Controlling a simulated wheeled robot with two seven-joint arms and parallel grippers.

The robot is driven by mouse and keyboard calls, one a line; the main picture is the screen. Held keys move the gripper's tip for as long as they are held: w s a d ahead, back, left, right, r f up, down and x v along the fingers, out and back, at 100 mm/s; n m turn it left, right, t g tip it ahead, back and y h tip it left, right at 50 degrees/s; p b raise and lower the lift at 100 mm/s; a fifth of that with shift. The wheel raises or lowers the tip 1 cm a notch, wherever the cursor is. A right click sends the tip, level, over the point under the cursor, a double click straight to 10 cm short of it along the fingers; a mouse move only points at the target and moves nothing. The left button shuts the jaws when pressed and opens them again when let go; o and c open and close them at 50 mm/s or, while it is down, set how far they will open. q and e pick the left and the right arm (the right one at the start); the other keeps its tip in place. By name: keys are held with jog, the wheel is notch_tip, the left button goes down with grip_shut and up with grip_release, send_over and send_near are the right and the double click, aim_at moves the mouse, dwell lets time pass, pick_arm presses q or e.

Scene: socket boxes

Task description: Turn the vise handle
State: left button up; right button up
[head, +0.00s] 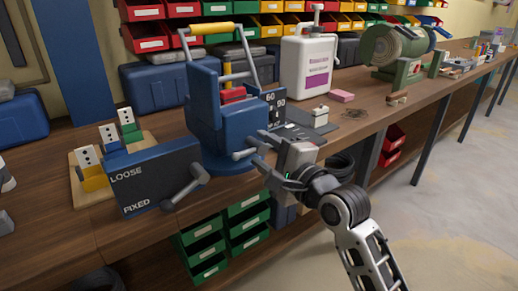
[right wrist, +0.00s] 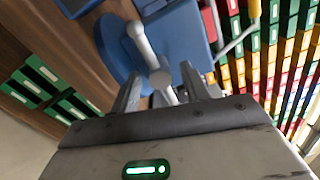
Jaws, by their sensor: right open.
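A blue vise-like machine (head: 228,125) stands on the bench, with a yellow-gripped bar on top. A grey metal handle (head: 244,154) sticks out from its lower front. It also shows in the right wrist view (right wrist: 146,48). My right gripper (head: 262,157) is at the handle's outer end, jaws open. In the right wrist view its two fingers (right wrist: 160,78) stand either side of the handle's end; I cannot tell whether they touch it. A dark panel (head: 150,178) marked LOOSE and FIXED stands to the left, with its own grey lever (head: 187,187).
Socket plates on a wooden base (head: 85,193) sit left of the machine. A white jug (head: 306,68) and a green bench grinder (head: 398,48) stand behind and to the right. Green drawers (head: 204,246) hang below the bench edge. Open floor (head: 450,200) lies at the right.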

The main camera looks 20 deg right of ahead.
jog(key=shift+x, duration=0.9)
jog(key=shift+w+a, duration=0.1)
jog(key=shift+w, duration=0.05)
jog(key=c, duration=1)
